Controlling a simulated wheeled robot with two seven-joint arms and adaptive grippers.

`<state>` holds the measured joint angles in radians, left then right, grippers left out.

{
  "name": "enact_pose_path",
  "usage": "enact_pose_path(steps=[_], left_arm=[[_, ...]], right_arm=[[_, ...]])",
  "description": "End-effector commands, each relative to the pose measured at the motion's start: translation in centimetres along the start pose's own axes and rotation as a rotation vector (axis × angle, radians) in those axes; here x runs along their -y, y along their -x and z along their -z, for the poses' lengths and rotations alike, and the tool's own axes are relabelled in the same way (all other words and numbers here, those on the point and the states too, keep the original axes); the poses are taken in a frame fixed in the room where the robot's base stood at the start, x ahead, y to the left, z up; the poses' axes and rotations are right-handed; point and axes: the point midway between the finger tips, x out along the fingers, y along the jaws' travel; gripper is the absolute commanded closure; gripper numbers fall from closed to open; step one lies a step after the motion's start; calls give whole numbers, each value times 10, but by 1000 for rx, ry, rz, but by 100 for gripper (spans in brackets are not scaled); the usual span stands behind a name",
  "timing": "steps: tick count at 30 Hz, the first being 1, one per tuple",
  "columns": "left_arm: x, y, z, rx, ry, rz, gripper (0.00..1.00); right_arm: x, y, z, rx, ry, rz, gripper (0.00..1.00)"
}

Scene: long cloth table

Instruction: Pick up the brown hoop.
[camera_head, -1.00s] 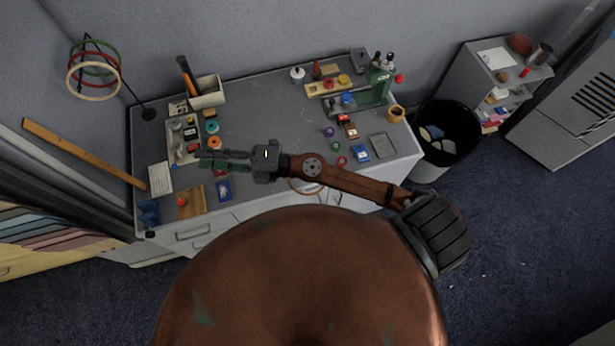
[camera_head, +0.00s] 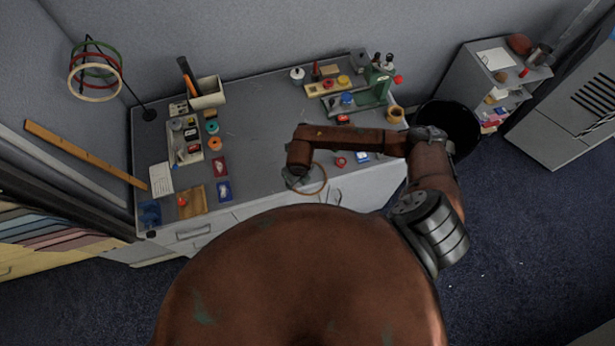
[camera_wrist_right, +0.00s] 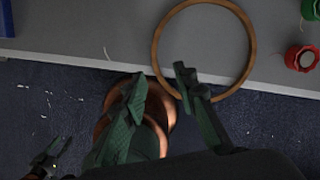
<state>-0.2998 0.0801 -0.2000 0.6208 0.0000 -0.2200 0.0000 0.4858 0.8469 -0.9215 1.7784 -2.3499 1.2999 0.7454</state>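The brown hoop (camera_head: 325,181) lies at the front edge of the grey table in the head view, part of it reaching past the edge. In the right wrist view the hoop (camera_wrist_right: 251,50) shows almost whole at top centre. My right gripper (camera_wrist_right: 160,76) is open and empty, its fingers apart. One fingertip overlaps the hoop's lower-left rim in that view; I cannot tell whether they touch.
A red-rimmed spool (camera_wrist_right: 302,58) lies right of the hoop on the table (camera_head: 262,150). Trays, small boxes and a green press (camera_head: 374,95) stand farther back. A hoop stand (camera_head: 95,70) is at far left. A black bin (camera_head: 450,122) is right of the table.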

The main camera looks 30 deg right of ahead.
Motion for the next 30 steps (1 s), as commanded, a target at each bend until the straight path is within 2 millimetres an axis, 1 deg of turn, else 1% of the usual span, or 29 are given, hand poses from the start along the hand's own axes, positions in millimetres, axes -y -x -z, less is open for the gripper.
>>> enact_pose_path(steps=[1, 4, 6, 9, 17, 27, 29, 30], left_arm=[[0, 5, 1, 0, 0, 0, 60], [0, 11, 2, -1, 0, 0, 60], [0, 11, 2, -1, 0, 0, 60], [0, 12, 2, -1, 0, 0, 60], [0, 12, 2, 0, 0, 0, 60], [0, 12, 1, 0, 0, 0, 60], [0, 12, 1, 0, 0, 0, 60], [0, 12, 1, 0, 0, 0, 60]], right_arm=[[0, -5, 1, -3, -1, 0, 73], [-1, -20, 2, -3, -2, -2, 73], [-2, -31, 1, -2, -1, -2, 73], [-1, -40, 2, -2, -1, -2, 73], [-1, -44, 2, 0, 0, -3, 73], [-1, -43, 2, 0, 0, -3, 96], [-1, -43, 2, 0, 0, -3, 100], [-1, -43, 2, 0, 0, -3, 100]])
